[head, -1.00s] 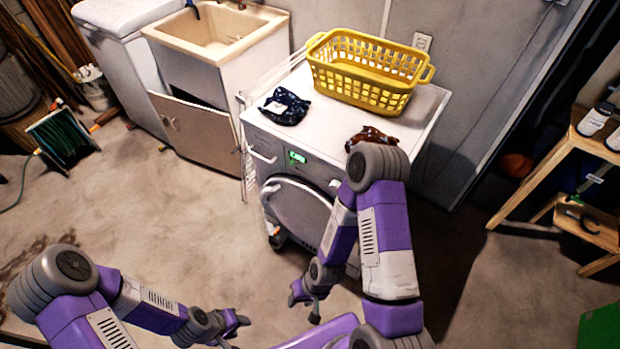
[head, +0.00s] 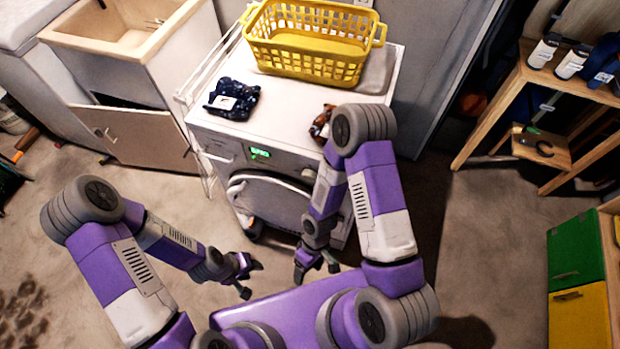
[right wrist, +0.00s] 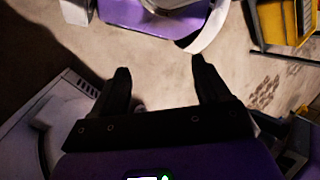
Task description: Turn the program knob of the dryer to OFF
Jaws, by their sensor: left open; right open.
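The dryer (head: 285,205) is a white front-loading machine in the middle of the head view, with a round door and a lit green display (head: 260,152) on its front panel. A small round grey shape, apparently the program knob (head: 308,173), sits right of the display, beside my right arm. Its pointer and marks are too small to read. My right gripper (head: 316,274) is open and empty, low in front of the dryer, apart from the knob. In the right wrist view its fingers (right wrist: 160,65) are spread over floor. My left gripper (head: 248,277) is open and empty, left of it.
A yellow basket (head: 310,45), a dark blue cloth (head: 232,99) and a brown patterned cloth (head: 320,121) lie on the dryer top. A sink cabinet with an open door (head: 135,138) stands left. A wooden shelf (head: 500,110) and green and yellow drawers (head: 577,250) stand right.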

